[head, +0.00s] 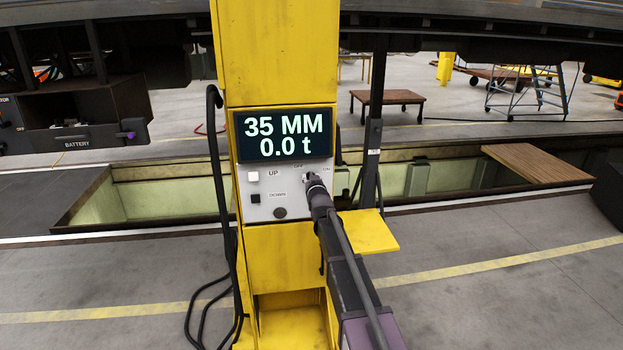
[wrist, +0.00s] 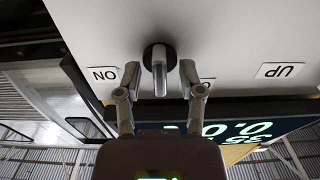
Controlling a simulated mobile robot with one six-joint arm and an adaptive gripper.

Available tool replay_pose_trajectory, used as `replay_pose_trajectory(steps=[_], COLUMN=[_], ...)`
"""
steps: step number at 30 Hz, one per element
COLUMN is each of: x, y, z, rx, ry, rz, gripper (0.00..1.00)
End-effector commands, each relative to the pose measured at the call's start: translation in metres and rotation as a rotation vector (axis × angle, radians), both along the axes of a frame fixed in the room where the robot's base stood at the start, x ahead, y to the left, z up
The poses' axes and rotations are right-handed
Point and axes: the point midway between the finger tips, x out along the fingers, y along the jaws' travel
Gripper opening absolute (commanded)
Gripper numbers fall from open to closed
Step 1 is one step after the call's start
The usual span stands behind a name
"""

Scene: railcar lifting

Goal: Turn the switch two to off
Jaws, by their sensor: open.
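The switch (wrist: 160,65) is a grey lever-shaped knob on a round black base, set in the pale panel of a yellow lifting column. In the wrist view, which is upside down, its handle points down toward the display, between an ON label (wrist: 103,74) and a mostly hidden label. My gripper (wrist: 160,82) is open, with one finger on each side of the handle; I cannot tell whether either touches it. In the head view my gripper (head: 309,181) is at the panel's upper right, below a small OFF label (head: 298,166), and largely covers the switch.
The display (head: 285,135) above reads 35 MM and 0.0 t. A white button (head: 253,176) by UP and a black button (head: 255,198) by DOWN sit left on the panel. A black cable (head: 216,150) hangs beside the column. A pit lies behind.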

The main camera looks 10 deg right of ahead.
Motion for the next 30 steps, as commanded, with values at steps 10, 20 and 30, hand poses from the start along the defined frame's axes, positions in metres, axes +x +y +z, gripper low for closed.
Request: replay_pose_trajectory(steps=[10, 20, 30], x=[-0.039, -0.091, -0.117], y=[0.0, 0.0, 0.0], z=[0.0, 0.0, 0.0], rx=[-0.001, -0.001, -0.001], ry=[0.0, 0.0, -0.001], rz=[0.0, 0.0, 0.0], gripper=[0.5, 0.5, 0.5])
